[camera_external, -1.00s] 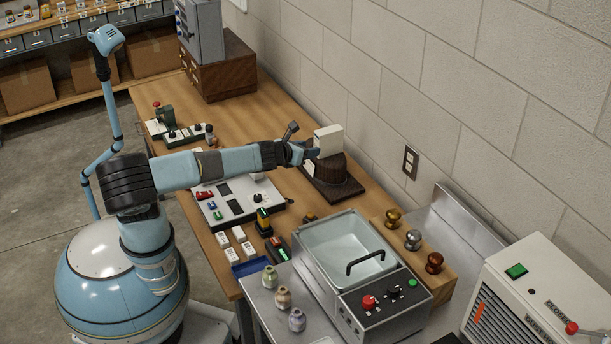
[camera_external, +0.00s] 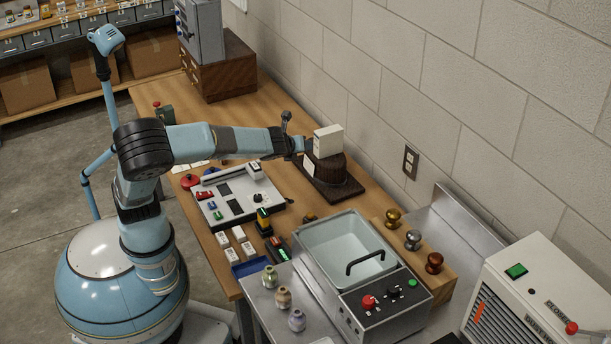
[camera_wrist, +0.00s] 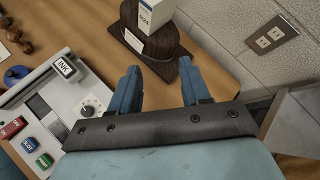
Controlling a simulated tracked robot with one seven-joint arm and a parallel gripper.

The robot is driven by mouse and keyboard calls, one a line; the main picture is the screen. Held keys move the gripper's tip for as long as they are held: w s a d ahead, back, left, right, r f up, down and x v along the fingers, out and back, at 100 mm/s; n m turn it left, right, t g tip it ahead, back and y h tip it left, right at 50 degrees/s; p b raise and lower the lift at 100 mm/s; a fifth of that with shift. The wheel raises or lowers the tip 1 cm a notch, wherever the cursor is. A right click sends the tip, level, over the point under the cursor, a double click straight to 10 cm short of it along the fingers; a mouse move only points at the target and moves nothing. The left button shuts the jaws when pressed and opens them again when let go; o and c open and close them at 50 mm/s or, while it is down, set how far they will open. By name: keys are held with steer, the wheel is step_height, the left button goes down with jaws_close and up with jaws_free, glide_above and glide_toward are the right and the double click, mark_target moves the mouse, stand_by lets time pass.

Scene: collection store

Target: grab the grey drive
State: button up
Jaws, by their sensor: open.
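My gripper (camera_external: 302,146) is left of an upright pale box (camera_external: 328,141) on a round dark wooden stand (camera_external: 332,181). In the wrist view its two blue fingers (camera_wrist: 160,88) are apart with nothing between them. The box (camera_wrist: 157,14) and stand (camera_wrist: 128,62) show just beyond the fingertips, the box's top cut off. No object is clearly recognisable as a grey drive. Small red (camera_wrist: 12,127), blue (camera_wrist: 27,145) and green (camera_wrist: 44,160) pieces lie on a pale panel (camera_external: 233,205).
A sink (camera_external: 345,245) with a black handle stands at the front right. A wooden block (camera_external: 425,262) with several knobs is beside it. The block wall (camera_external: 400,90) closes off the right side. Bare tabletop (camera_external: 240,115) lies behind my arm.

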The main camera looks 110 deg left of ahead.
steer(key=s+f+n+g+h, duration=0.2)
steer(key=s+f+n+h, duration=0.25)
steer(key=f+n, duration=0.4)
steer(key=s+f+n+g+h, duration=0.1)
steer(key=s+f+n+h, duration=0.35)
steer(key=n, duration=0.75)
steer(key=w+d+r+n+t+h, duration=0.3)
steer(key=w+r+n+t+h, duration=0.25)
steer(key=r+n, duration=0.5)
steer(key=w+d+r+n+t+h, duration=0.4)
steer(key=r+n+t+h, duration=0.15)
steer(key=r+n, duration=0.5)
steer(key=shift+n, duration=0.85)
steer(key=f, duration=2.9)
steer(key=shift+s+a+f, duration=0.1)
steer(key=shift+a, duration=0.1)
steer(key=x, duration=0.8)
steer(key=shift+x, duration=2.9)
steer(key=shift+s+d, duration=0.15)
